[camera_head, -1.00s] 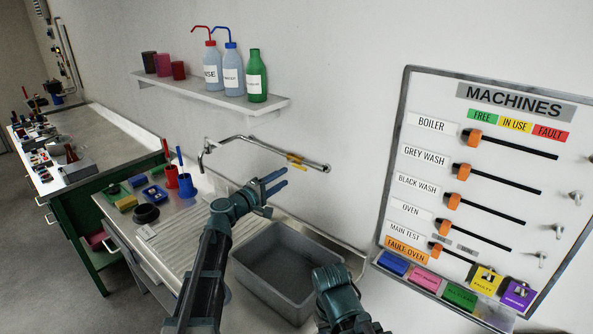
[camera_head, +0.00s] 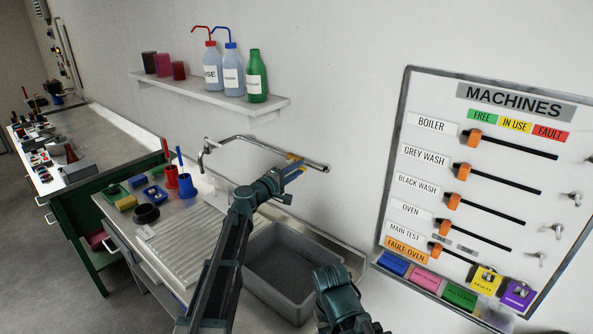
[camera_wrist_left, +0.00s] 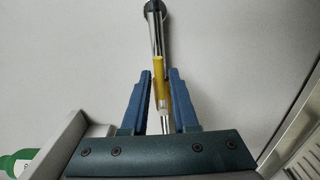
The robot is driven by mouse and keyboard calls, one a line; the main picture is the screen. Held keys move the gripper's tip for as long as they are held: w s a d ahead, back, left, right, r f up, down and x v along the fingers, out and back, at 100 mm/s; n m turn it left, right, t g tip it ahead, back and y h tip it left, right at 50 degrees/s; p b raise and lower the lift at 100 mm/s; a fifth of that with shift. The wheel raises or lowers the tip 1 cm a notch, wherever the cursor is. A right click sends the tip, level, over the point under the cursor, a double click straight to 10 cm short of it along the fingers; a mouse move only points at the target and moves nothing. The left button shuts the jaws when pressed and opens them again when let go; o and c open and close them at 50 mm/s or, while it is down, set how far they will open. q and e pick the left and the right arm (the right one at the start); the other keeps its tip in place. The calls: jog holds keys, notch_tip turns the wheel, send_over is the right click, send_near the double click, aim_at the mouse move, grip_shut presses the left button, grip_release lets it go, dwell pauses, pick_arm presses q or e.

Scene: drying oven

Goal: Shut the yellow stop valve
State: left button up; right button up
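The yellow stop valve (camera_head: 295,157) is a small yellow lever on the chrome pipe (camera_head: 258,145) on the wall above the sink. It also shows in the left wrist view (camera_wrist_left: 158,75), lying along the pipe. My left gripper (camera_head: 296,174) is at the valve, just in front of it. In the wrist view its two blue fingers (camera_wrist_left: 160,95) stand on either side of the lower part of the yellow lever, with small gaps showing. My right arm is at the bottom of the head view, over the sink's front right; its fingertips cannot be made out.
The grey sink basin (camera_head: 283,265) lies below. A shelf (camera_head: 210,95) with several bottles is above left. The machines board (camera_head: 480,200) hangs to the right. Red and blue pen cups (camera_head: 187,186) stand on the counter left. The wall around the valve is bare.

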pick_arm(q)
grip_shut()
dwell(1.1)
